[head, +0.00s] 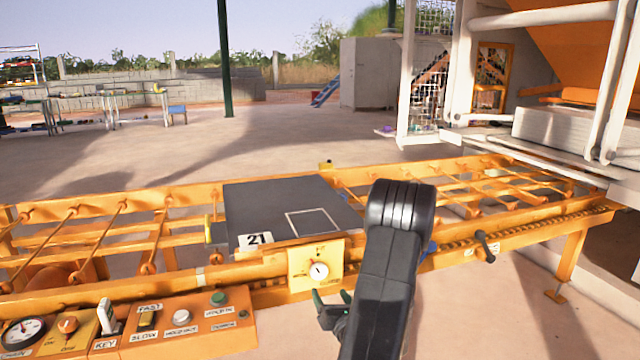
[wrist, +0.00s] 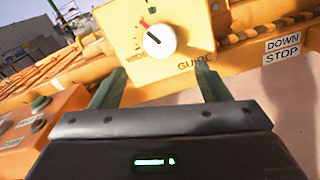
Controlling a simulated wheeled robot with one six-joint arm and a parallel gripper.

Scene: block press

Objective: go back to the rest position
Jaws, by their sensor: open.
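My gripper (wrist: 158,88) is open and empty in the wrist view, its two green fingers spread apart below the yellow guide box. In the head view my gripper (head: 332,300) is partly hidden by my dark arm, low in front of the conveyor. The yellow guide box (head: 316,264) with its white dial is on the conveyor's front rail, and it also shows in the wrist view (wrist: 145,40). The fingers appear apart from the dial.
A dark plate (head: 285,205) marked 21 lies on the orange roller conveyor (head: 470,195). A control panel (head: 150,325) with buttons and switches stands at the front left. A black-handled lever (head: 486,245) sticks out at the right. Open floor lies behind the conveyor.

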